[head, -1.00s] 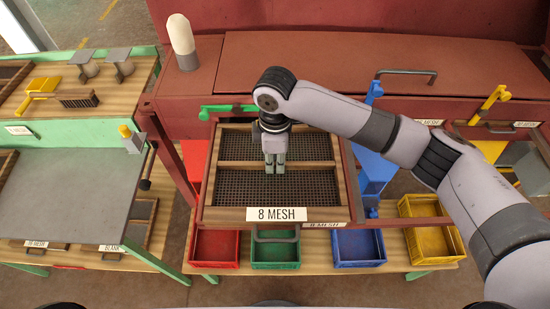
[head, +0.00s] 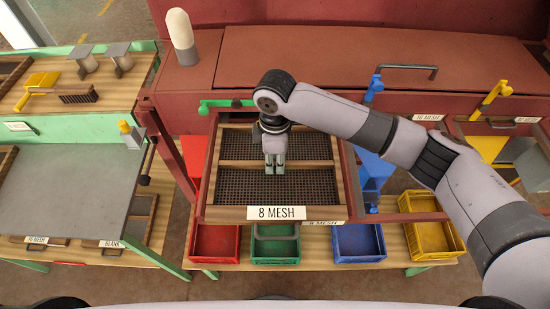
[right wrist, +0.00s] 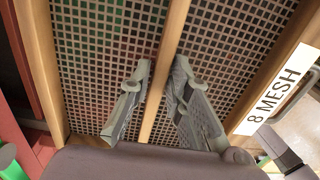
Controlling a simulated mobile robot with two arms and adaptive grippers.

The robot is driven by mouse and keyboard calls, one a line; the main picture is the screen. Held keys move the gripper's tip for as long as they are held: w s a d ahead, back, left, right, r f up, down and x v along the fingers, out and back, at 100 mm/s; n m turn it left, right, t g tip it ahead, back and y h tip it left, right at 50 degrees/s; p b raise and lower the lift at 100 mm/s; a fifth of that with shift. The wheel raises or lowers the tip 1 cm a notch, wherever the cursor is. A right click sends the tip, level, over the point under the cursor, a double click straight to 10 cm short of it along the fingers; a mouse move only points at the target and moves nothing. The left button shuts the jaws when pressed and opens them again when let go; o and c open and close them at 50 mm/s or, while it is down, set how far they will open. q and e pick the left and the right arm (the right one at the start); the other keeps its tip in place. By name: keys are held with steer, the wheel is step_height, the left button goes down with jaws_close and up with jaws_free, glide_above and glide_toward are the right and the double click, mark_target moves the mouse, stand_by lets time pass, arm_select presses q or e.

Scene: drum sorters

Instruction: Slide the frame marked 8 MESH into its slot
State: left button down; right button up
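The 8 MESH frame (head: 211,185) is a wooden frame with dark mesh, a middle bar and a white 8 MESH label on its near side. In the head view it lies roughly level at the front of the red sorter, below the green latch bar (head: 225,104). My right gripper (head: 275,168) points down at its middle bar. In the right wrist view, the fingers (right wrist: 162,68) straddle the wooden bar (right wrist: 172,45) and look closed on it; contact is partly hidden. How far the frame sits in the slot is unclear. My left gripper is not in view.
Below stand a red bin (head: 214,244), a green bin (head: 275,246), a blue bin (head: 359,244) and a yellow bin (head: 434,238). A red post (head: 168,150) stands close left of the frame. A grey-topped table (head: 75,190) is further left.

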steer(key=o, duration=0.3)
steer(key=shift+o, duration=0.2)
step_height(320, 180, up, 12)
steer(key=shift+w, duration=0.15)
stand_by(0.3)
stand_by(0.4)
